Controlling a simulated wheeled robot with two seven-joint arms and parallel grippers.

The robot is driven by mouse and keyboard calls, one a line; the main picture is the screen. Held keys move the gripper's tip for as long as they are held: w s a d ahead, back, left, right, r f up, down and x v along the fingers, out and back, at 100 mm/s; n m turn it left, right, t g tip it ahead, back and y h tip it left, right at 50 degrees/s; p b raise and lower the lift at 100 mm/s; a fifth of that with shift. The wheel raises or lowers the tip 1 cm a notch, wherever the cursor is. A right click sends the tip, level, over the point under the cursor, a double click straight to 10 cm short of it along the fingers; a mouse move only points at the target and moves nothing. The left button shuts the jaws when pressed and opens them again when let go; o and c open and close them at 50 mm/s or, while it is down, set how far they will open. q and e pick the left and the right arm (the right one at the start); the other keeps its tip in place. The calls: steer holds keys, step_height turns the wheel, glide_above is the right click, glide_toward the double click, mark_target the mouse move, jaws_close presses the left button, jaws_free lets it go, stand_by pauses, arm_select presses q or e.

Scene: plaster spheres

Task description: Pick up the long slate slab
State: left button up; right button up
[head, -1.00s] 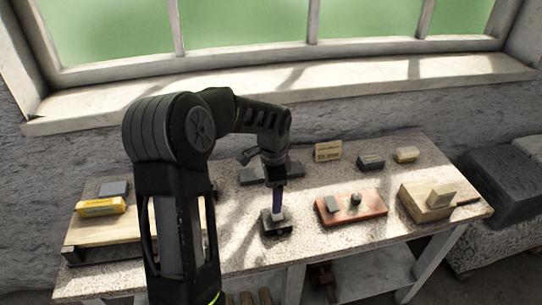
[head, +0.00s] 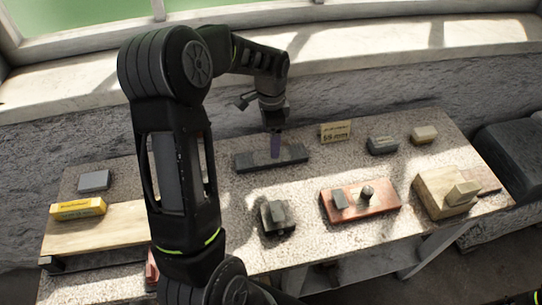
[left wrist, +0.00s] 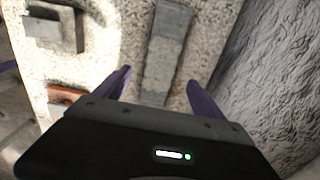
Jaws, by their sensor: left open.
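The long slate slab (head: 292,156) is a dark grey bar lying flat toward the back of the speckled table. My left gripper (head: 275,156) hangs pointing down over its middle, hiding part of it. In the left wrist view the slab (left wrist: 168,48) runs up the picture between the two purple fingers of my open left gripper (left wrist: 159,76), one finger to each side. The gripper holds nothing. I cannot tell how far the fingertips are above the slab. My right gripper is not in view.
A dark block-shaped fixture (head: 277,217) stands in front of the slab. A reddish board (head: 378,203) with small pieces, a wooden block (head: 437,197), a sign (head: 335,132) and a grey block (head: 382,145) are to the right. A yellow box (head: 78,209) is at left. The wall is behind.

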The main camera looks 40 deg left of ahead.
mark_target(259, 159)
arm_select(q)
steer(key=shift+f, duration=1)
steer(key=shift+f+p, duration=0.3)
step_height(259, 159, down, 4)
steer(key=shift+r+p, duration=0.25)
steer(key=shift+p, duration=0.4)
steer(key=shift+f, duration=0.55)
steer(key=shift+c, duration=0.2)
steer(key=shift+w, duration=0.1)
jaws_close()
